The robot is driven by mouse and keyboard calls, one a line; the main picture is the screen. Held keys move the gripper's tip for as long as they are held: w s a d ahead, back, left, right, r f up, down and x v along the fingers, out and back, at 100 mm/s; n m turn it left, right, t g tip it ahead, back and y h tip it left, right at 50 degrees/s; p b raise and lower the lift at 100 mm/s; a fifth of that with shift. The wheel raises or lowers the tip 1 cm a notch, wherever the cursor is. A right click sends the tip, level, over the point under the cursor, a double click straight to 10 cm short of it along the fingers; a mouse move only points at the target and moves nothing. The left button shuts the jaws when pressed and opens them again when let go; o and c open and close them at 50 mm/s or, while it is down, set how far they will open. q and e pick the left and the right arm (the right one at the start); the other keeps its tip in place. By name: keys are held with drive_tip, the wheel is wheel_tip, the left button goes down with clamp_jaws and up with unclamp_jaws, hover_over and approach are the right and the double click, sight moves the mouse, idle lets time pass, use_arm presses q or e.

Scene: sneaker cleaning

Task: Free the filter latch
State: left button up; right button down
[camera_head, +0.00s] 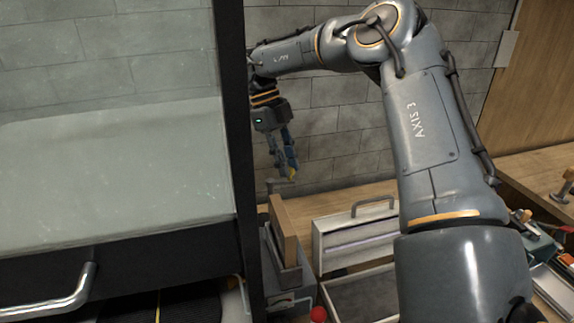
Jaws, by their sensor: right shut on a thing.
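My right gripper (284,172) reaches in from the right, behind the black frame post, and points down. Its fingers are shut on the small grey filter latch (279,186), a bent lever above the top of a tan, upright filter panel (284,232). The fingertips partly cover the latch, so the exact contact is hard to see. The filter panel stands in a grey metal housing (289,278) beside the cabinet. My left gripper is not in view.
A cabinet with a large glass pane (110,170) and a metal handle (72,303) fills the left. A silver case with a handle (356,240), an open tray (362,298) and a red knob (318,314) lie right of the housing. A block wall (330,125) stands behind.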

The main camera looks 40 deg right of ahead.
drive_tip(key=shift+w+d+n+h, duration=0.15)
drive_tip(key=shift+w+n+h, duration=0.15)
drive_tip(key=shift+n, duration=0.6)
drive_tip(key=c, duration=1.2)
unclamp_jaws()
drive_tip(key=v, duration=0.7)
drive_tip(key=shift+r, duration=0.25)
drive_tip(key=shift+f, duration=0.1)
